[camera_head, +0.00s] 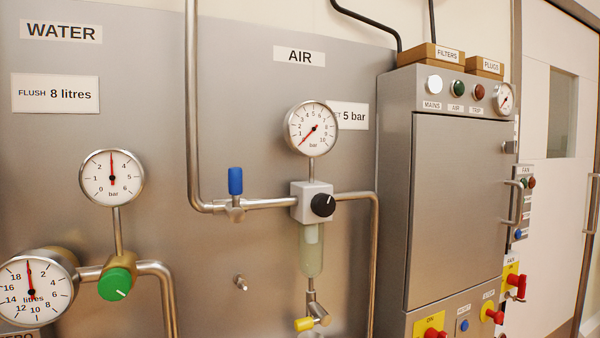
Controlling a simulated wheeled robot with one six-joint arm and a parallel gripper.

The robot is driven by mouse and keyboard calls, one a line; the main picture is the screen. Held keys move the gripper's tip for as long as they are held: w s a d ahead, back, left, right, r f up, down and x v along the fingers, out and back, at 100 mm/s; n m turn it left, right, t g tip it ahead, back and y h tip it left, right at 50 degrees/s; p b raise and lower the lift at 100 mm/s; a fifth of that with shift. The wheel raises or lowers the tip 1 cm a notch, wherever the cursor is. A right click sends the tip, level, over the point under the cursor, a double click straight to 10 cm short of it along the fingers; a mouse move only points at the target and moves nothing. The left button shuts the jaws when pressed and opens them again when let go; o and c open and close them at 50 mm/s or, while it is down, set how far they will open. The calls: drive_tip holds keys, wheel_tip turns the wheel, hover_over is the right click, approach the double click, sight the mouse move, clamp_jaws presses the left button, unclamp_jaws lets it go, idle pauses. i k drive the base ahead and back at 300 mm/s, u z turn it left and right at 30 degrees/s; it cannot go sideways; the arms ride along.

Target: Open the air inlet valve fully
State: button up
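The valve on the air pipe has a blue lever handle (235,181) standing upright above a metal valve body (236,209). The lever is at right angles to the horizontal pipe (270,203) it sits on. The pipe leads right into a grey regulator block (300,198) with a black knob (323,205). The air gauge (311,128) above it has its needle pointing to the lower left, near the low end of the scale. The AIR label (300,56) is above. My gripper is not in view.
A clear bowl (312,250) and yellow-handled drain valve (304,324) hang below the regulator. Left are the water gauge (112,178), litre meter (32,290) and green knob (117,284). A steel cabinet (455,200) juts out at right. Space before the blue lever looks clear.

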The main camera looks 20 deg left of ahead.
sight(234, 209)
drive_tip(key=z, duration=1.5)
drive_tip(key=k, duration=0.9)
drive_tip(key=u, duration=1.6)
